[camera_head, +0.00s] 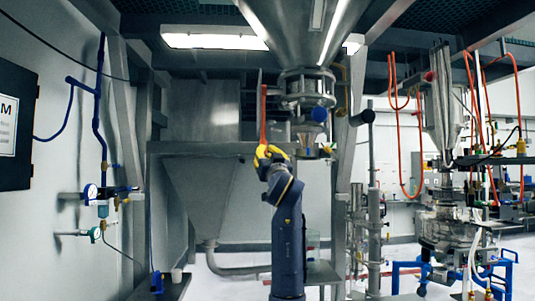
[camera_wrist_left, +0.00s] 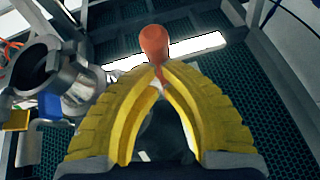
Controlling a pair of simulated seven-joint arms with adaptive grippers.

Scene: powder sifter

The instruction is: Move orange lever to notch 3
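The orange lever (camera_head: 263,115) hangs upright as a slim bar left of the steel hopper's outlet. My left gripper (camera_head: 268,149) reaches up from below, its yellow fingertips at the lever's lower end. In the left wrist view, the lever's rounded orange end (camera_wrist_left: 154,42) shows just beyond the fingertips (camera_wrist_left: 160,70), which come together. The fingers hide part of the lever; touch cannot be made out, and I see no clear grip on it. The notches cannot be made out. My right gripper is not in view.
A metal valve housing with a blue knob (camera_head: 319,114) sits right of the lever, under the hopper (camera_head: 305,35). A steel post (camera_head: 371,150) stands farther right. Orange hoses (camera_head: 397,130) and machinery are at the far right.

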